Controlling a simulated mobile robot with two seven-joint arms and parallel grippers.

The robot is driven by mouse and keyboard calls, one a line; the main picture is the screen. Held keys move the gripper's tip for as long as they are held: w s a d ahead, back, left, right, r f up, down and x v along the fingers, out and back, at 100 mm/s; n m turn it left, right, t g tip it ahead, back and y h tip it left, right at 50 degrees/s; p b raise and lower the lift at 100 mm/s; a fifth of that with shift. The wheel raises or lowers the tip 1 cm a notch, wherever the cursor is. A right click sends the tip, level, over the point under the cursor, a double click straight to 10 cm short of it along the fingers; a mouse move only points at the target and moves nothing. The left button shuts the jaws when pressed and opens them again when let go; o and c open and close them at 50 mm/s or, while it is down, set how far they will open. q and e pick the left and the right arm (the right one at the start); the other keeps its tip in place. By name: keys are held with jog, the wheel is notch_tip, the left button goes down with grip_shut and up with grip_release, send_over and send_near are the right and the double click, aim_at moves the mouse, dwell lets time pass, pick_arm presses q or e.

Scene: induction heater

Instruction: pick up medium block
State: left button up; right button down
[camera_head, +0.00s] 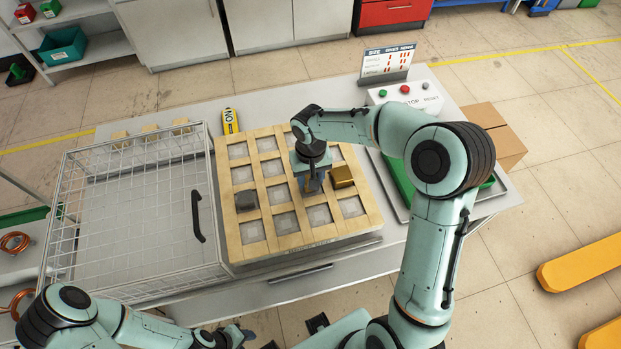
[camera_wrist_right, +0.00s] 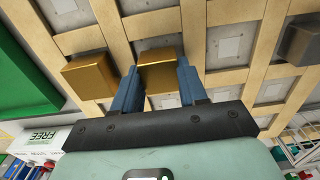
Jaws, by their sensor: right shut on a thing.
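My right gripper (camera_head: 313,183) points down over the wooden grid (camera_head: 237,243). In the right wrist view, its blue fingers (camera_wrist_right: 160,85) are shut on a gold block (camera_wrist_right: 158,70); the arm mostly hides this block in the head view. A second gold block (camera_head: 342,176) sits just right of the gripper, and also shows left of the fingers in the wrist view (camera_wrist_right: 90,78). A dark grey block (camera_head: 246,200) sits on the left of the grid. I cannot tell which is the medium size. My left gripper (camera_head: 237,336) is low at the bottom edge, its opening unclear.
A wire cage (camera_head: 135,210) with a black handle stands left of the grid. A control box (camera_head: 410,95) with buttons, a size sign (camera_head: 387,62) and a green tray (camera_head: 397,180) are to the right. A yellow ON marker (camera_head: 230,121) lies behind the grid.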

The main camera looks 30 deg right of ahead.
pick_arm(q)
jog(key=w+r+p, duration=0.2)
jog(key=shift+w+r, duration=0.2)
jog(key=shift+r, duration=0.2)
pick_arm(e)
notch_tip(320, 180, up, 19)
pick_arm(q)
jog(key=shift+s, duration=0.1)
